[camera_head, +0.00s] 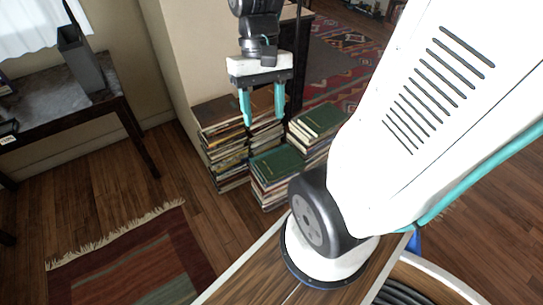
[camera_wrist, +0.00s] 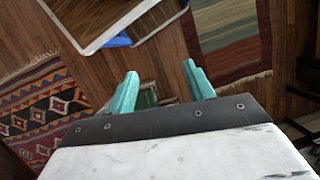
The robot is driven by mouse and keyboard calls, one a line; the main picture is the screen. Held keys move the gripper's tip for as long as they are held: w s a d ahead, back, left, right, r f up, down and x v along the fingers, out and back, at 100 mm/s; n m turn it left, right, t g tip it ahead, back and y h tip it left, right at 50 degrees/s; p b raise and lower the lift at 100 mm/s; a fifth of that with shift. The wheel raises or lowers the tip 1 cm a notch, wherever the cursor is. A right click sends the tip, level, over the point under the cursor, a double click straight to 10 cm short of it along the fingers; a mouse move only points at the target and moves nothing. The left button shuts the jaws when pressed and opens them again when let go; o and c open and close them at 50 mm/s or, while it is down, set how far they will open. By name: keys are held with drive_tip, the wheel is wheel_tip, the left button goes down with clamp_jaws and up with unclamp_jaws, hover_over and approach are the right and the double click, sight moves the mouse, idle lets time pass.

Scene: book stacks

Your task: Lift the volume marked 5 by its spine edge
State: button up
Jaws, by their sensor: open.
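Several stacks of books stand on the floor against the wall end. The front stack (camera_head: 275,165) and the right stack (camera_head: 319,119) have dark green covers on top. The left stack (camera_head: 222,140) is taller, with a brown top. No number 5 is readable on any spine, so I cannot tell which volume it marks. My gripper (camera_head: 263,121) is open and empty, its teal fingers pointing down in front of or above the rear stacks. In the wrist view its fingers (camera_wrist: 160,72) are apart, with a small part of a green book (camera_wrist: 146,98) visible between them; the gripper body hides the rest.
A dark table (camera_head: 60,102) with a grey holder (camera_head: 81,60) stands at the left. A striped fringed rug (camera_head: 135,262) lies front left; a patterned rug (camera_head: 350,58) lies behind. A beige wall end (camera_head: 185,50) rises beside the stacks. Wooden floor (camera_head: 180,170) is clear left of the books.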

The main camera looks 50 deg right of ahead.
drive_tip(key=w+d+f+m+y, duration=0.4)
drive_tip(key=w+d+f+y, duration=0.3)
drive_tip(key=f, duration=0.4)
drive_tip(key=m+t+h, duration=0.9)
drive_tip(key=m+t, duration=0.1)
drive_tip(key=t, duration=1.1)
approach(290, 174)
drive_tip(key=w, duration=1)
drive_tip(key=shift+w+a+r, duration=0.1)
drive_tip(key=shift+w+r, duration=0.05)
